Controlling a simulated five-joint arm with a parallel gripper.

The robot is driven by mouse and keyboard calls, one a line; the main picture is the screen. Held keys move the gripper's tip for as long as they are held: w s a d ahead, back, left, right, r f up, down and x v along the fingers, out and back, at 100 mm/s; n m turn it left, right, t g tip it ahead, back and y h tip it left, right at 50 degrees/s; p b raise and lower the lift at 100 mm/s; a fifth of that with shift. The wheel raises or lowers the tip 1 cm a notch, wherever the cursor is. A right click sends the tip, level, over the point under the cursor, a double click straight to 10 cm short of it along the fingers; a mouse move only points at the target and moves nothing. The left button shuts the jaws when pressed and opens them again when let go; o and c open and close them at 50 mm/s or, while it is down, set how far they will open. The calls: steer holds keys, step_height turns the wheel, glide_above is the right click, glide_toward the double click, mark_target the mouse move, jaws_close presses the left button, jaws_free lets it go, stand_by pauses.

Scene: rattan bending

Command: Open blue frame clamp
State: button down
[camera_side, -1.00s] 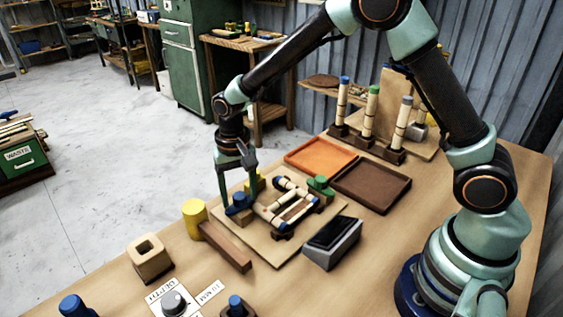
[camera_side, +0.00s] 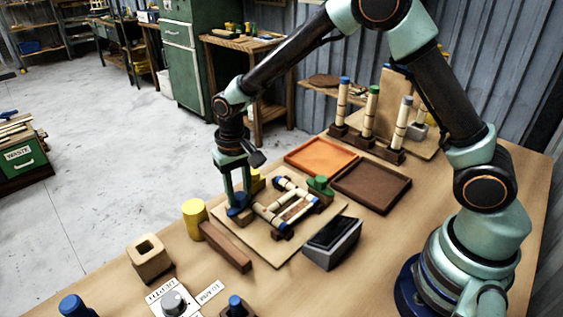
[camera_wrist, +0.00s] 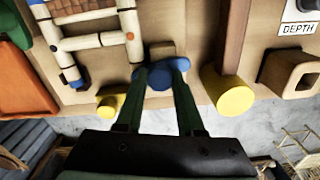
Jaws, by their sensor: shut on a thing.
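The blue frame clamp (camera_side: 238,207) stands at the left corner of the frame board (camera_side: 285,253). My gripper (camera_side: 238,196) points down over it and is shut on its blue knob. In the wrist view the blue knob (camera_wrist: 160,76) lies between the two fingertips of my gripper (camera_wrist: 160,70). The rattan frame (camera_side: 285,207), pale rods with blue bands, lies on the board to the right of the clamp. A green clamp (camera_side: 320,186) stands at the frame's far right side. A yellow piece (camera_side: 257,182) is partly hidden behind my gripper.
A yellow cylinder (camera_side: 195,217) and a brown bar (camera_side: 226,248) are close to the left of the board. A dark-screened box (camera_side: 332,243) stands in front. Orange (camera_side: 321,156) and brown (camera_side: 371,186) trays lie behind. Upright banded rods (camera_side: 372,115) stand at the back.

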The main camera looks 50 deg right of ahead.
steer(key=n, duration=0.4)
steer(key=shift+n, duration=0.3)
steer(key=n, duration=0.3)
steer(key=shift+r+n, duration=0.1)
steer(key=shift+n, duration=0.2)
steer(key=n, duration=0.3)
steer(key=shift+n, duration=2.3)
steer(key=c, duration=0.5)
jaws_free()
